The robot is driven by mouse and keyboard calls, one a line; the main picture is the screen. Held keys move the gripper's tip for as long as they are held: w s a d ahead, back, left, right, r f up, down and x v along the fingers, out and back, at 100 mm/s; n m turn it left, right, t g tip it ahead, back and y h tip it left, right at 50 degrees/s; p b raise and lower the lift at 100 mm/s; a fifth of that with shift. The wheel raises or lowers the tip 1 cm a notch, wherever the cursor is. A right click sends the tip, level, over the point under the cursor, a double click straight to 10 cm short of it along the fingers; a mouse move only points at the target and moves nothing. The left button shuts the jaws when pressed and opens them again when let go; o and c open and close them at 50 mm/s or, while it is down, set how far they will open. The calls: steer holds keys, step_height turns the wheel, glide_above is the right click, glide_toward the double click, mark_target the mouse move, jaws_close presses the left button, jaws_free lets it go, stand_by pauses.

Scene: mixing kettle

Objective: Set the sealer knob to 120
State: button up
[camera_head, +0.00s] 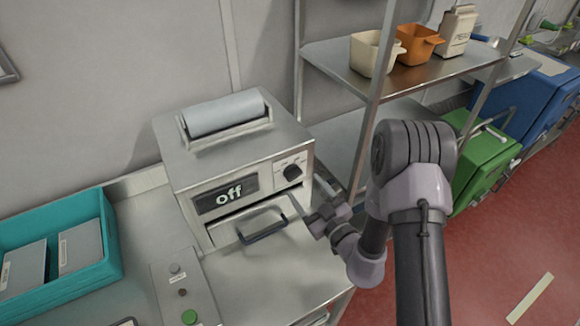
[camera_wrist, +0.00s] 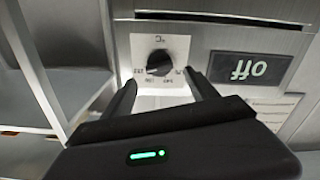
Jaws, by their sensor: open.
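The sealer (camera_head: 240,150) is a steel box with a film roll on top. Its display (camera_head: 224,194) reads "off". The black sealer knob (camera_head: 292,172) sits on a light dial plate right of the display. In the wrist view the knob (camera_wrist: 159,63) appears upside down on its plate with printed numbers, too small to read surely. My gripper (camera_wrist: 160,90) is open, its two fingers on either side below the knob in that view, not closed on it. In the head view my gripper (camera_head: 312,205) is near the sealer's right front, partly hidden by my arm.
A drawer handle (camera_head: 262,228) juts out below the display. A teal bin (camera_head: 55,245) with packets and a button panel (camera_head: 183,292) are at left. A steel shelf (camera_head: 400,75) with cups stands behind right. Green (camera_head: 482,165) and blue (camera_head: 540,95) bins stand beyond.

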mark_target(295, 179)
steer(key=shift+p+x, duration=0.8)
steer(key=shift+x, duration=1.7)
steer(key=shift+s, duration=0.1)
steer(key=c, duration=1.3)
steer(key=n, duration=0.2)
steer(key=n+b, duration=0.1)
steer(key=n, duration=0.1)
steer(key=shift+f, duration=0.3)
steer(key=shift+c, duration=0.2)
steer(key=n+b, duration=0.1)
steer(key=n, duration=0.2)
steer(key=shift+f+n, duration=0.1)
steer(key=shift+n, duration=0.3)
steer(key=n+b, duration=0.3)
steer(key=n, duration=0.4)
steer(key=n+b, duration=0.4)
steer(key=n, duration=0.3)
steer(key=n+b, duration=0.4)
steer(key=n, duration=0.4)
steer(key=shift+f, duration=0.35)
steer(key=o, duration=1.4)
steer(key=shift+r, duration=0.3)
